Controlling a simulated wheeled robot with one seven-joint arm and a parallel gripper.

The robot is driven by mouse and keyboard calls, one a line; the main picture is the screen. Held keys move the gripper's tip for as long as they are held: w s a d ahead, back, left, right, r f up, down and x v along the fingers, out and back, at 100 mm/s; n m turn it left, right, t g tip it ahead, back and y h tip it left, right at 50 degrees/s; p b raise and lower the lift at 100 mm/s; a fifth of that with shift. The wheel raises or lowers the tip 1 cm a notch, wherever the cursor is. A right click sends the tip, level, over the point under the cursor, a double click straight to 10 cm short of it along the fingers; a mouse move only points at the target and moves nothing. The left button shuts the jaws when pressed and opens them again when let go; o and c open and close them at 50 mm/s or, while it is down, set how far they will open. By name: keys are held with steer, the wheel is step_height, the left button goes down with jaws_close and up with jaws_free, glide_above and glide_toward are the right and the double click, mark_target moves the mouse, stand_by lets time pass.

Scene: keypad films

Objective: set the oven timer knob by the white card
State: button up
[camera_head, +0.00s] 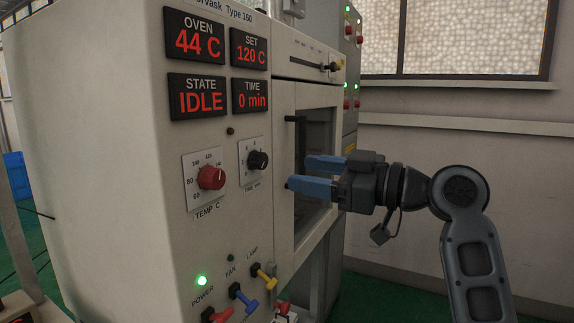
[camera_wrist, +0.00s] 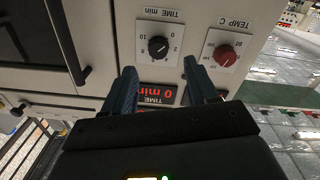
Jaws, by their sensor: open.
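The oven timer knob (camera_head: 257,160) is black with a light pointer line, on a white dial plate marked TIME min. In the wrist view the timer knob (camera_wrist: 158,47) shows upside down, just beyond and between my fingertips. My gripper (camera_head: 299,174) has blue fingers, open and empty, to the right of the knob and apart from it. The fingers also show in the wrist view (camera_wrist: 159,68). The TIME display (camera_head: 250,95) reads 0 min. I cannot make out a separate white card with a setting in either view.
The red TEMP C knob (camera_head: 211,177) sits left of the timer knob. Displays read OVEN 44 C, SET 120 C and STATE IDLE (camera_head: 197,97). Coloured switches (camera_head: 243,297) and a lit green lamp (camera_head: 201,281) are below. The oven door's dark handle (camera_head: 296,118) is close to my gripper.

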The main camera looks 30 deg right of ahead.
mark_target(264, 161)
steer(key=shift+n, duration=0.3)
steer(key=x, duration=0.2)
steer(key=p+x, duration=0.1)
steer(key=x, duration=0.4)
steer(key=shift+w+r+p, duration=0.35)
steer(key=shift+r, duration=0.05)
steer(key=shift+c, duration=0.2)
steer(key=c, duration=1)
